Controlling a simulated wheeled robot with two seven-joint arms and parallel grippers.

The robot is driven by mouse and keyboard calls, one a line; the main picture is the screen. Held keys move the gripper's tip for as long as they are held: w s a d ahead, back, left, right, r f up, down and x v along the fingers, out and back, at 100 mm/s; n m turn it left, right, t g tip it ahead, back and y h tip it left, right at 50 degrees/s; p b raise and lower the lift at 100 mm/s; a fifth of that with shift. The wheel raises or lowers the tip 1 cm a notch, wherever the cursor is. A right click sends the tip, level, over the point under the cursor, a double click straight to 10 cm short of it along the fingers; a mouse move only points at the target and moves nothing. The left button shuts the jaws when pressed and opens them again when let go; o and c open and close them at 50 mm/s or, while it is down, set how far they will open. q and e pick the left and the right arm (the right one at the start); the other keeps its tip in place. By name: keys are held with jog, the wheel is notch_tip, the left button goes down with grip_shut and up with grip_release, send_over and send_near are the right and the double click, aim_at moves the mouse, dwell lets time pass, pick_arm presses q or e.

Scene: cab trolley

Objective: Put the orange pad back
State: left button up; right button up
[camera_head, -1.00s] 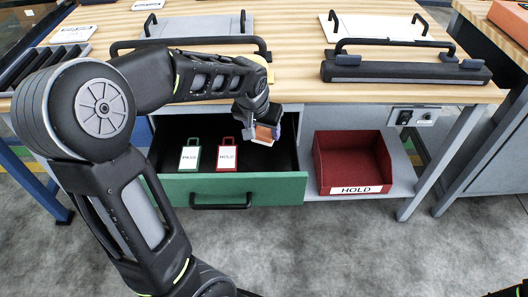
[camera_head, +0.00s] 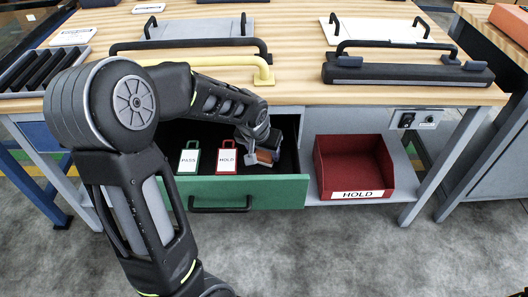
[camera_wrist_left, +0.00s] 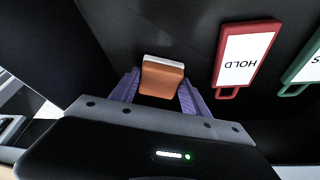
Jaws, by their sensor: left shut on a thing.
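The orange pad (camera_wrist_left: 161,78), with a pale top edge, is between the fingers of my left gripper (camera_wrist_left: 158,90) in the left wrist view. In the head view the orange pad (camera_head: 264,157) shows at the tip of my left gripper (camera_head: 262,152), inside the open green drawer (camera_head: 270,190), right of the red HOLD tag. The gripper is shut on the pad. I cannot tell whether the pad touches the drawer floor. My right gripper is not in view.
A green PASS tag (camera_head: 189,159) and a red HOLD tag (camera_head: 227,158) lie in the drawer, left of the gripper. A red HOLD bin (camera_head: 385,182) stands on the shelf to the right. The bench top (camera_head: 300,92) carries a yellow handle (camera_head: 262,72) and a black-handled bar (camera_head: 405,73).

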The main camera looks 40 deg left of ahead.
pick_arm(q)
jog(key=shift+f, duration=0.2)
jog(key=o, duration=1.3)
jog(key=shift+r, duration=0.1)
jog(key=shift+r, duration=0.3)
jog(key=p+v, duration=0.2)
jog(key=v, duration=0.9)
jog(key=shift+s+r, duration=0.2)
jog(key=shift+r, duration=0.15)
jog(key=shift+p, duration=0.3)
